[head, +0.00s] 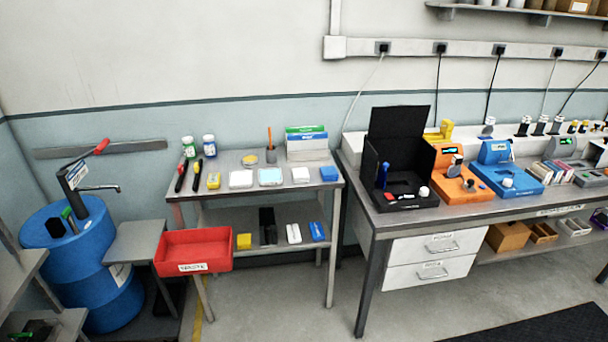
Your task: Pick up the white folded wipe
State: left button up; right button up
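Small white flat pieces lie on the top of the grey metal table (222,194). One white piece (301,175) lies towards the right, beside a blue piece (328,173) of similar size, and looks like a folded wipe. Another white piece (241,179), wider and box-like, lies left of a white tray with a light blue face (270,177). They are too small to tell for certain which is the white folded wipe. Neither of my grippers shows in the head view.
A red bin (193,250) stands at the table's front left, near a blue drum (75,265). Boxes (307,144) and an orange-handled tool in a cup (270,152) stand at the back. A workbench (470,210) with devices stands right. Floor between is clear.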

aim_at(300, 176)
jog(key=i+j+z, duration=0.6)
jog(key=z, duration=0.2)
jog(key=i+j+z, duration=0.2)
jog(key=j+z, duration=0.2)
jog(key=j, duration=0.25)
